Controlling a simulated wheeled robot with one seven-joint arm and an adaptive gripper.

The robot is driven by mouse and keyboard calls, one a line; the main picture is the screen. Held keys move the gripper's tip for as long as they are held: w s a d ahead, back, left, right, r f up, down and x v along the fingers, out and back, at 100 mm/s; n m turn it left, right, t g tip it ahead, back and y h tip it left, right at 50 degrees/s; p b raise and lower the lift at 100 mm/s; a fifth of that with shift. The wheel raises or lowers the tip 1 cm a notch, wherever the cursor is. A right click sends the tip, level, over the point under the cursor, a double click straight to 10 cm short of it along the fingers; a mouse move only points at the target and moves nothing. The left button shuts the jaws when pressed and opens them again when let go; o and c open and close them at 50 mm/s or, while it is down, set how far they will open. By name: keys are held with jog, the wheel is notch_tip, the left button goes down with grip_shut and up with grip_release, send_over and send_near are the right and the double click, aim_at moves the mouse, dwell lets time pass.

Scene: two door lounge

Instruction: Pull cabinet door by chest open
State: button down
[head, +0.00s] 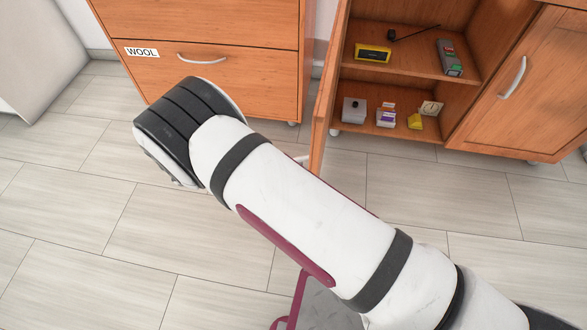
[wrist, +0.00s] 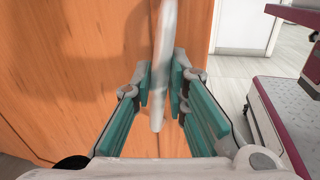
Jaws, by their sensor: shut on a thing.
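The cabinet door (head: 325,95) beside the chest stands swung well open, nearly edge-on in the head view. Its orange wood face (wrist: 90,65) fills the left and middle of the wrist view. The pale bar handle (wrist: 164,40) of this door runs upright between the teal-padded fingers. My gripper (wrist: 163,88) is shut on this handle, one finger on each side. In the head view my arm hides the gripper and most of the handle.
The chest (head: 215,27) with a drawer labelled WOOL stands left of the door. The open cabinet (head: 405,62) holds small boxes on its shelves. Its other door (head: 535,85) is shut. Tiled floor (head: 80,240) lies clear at the left and front.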

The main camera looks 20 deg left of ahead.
jog(key=shift+w, duration=0.45)
jog(key=c, duration=1.9)
grip_release()
jog(key=shift+s, duration=0.2)
jog(key=shift+v, duration=3.8)
